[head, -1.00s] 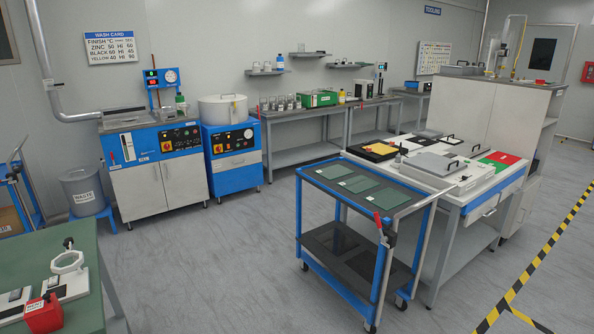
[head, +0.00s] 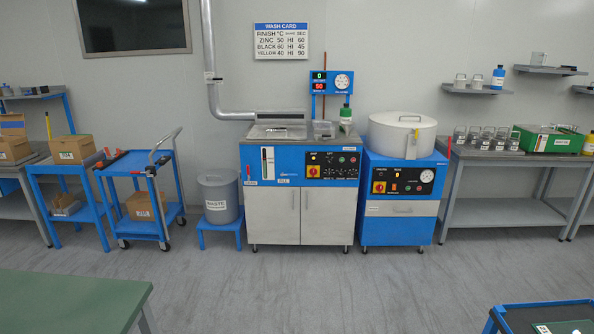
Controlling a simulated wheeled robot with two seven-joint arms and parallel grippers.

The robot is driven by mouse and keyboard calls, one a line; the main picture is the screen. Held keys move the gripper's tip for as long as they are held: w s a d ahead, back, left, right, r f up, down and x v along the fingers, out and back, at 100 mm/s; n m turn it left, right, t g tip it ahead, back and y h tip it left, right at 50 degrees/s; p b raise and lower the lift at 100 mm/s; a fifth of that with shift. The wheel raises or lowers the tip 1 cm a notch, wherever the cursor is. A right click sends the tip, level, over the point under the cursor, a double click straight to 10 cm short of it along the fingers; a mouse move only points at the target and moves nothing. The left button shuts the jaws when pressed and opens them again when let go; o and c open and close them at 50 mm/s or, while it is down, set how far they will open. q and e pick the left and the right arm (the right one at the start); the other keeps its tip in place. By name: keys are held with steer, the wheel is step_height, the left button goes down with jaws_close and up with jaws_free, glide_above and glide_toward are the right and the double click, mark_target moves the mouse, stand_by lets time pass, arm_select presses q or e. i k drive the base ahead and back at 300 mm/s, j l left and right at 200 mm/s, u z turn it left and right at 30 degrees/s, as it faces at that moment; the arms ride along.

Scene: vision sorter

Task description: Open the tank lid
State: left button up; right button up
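The wash tank cabinet (head: 301,205) stands against the back wall, with a blue control panel and pale doors. A flat metallic lid (head: 276,132) lies on the left part of its top and looks closed. A small clear container (head: 324,129) and a green-capped bottle (head: 345,118) stand to its right. A second blue machine beside it carries a round, pale drum with a lid (head: 402,133). Neither of my grippers shows in the head view.
A waste bin (head: 219,198) on a blue stool stands left of the cabinet, near a blue trolley (head: 145,195). A green table (head: 70,302) is at the front left and a dark-topped cart (head: 545,317) at the front right. The floor between is clear.

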mark_target(262, 131)
steer(key=i+j, duration=0.2)
steer(key=i, duration=0.35)
steer(key=i+j, duration=0.15)
steer(key=i, duration=0.4)
steer(key=i+j+u, duration=0.1)
steer(key=i, duration=0.5)
steer(key=i+j, duration=0.25)
steer(key=i, duration=0.3)
steer(key=i+j, duration=0.65)
steer(key=i, duration=0.25)
steer(key=i+j+z, duration=0.1)
steer(key=i+j, duration=0.55)
steer(key=i, duration=0.25)
steer(key=i+j, duration=0.75)
steer(key=i+l+z, duration=0.05)
steer(key=i, duration=0.05)
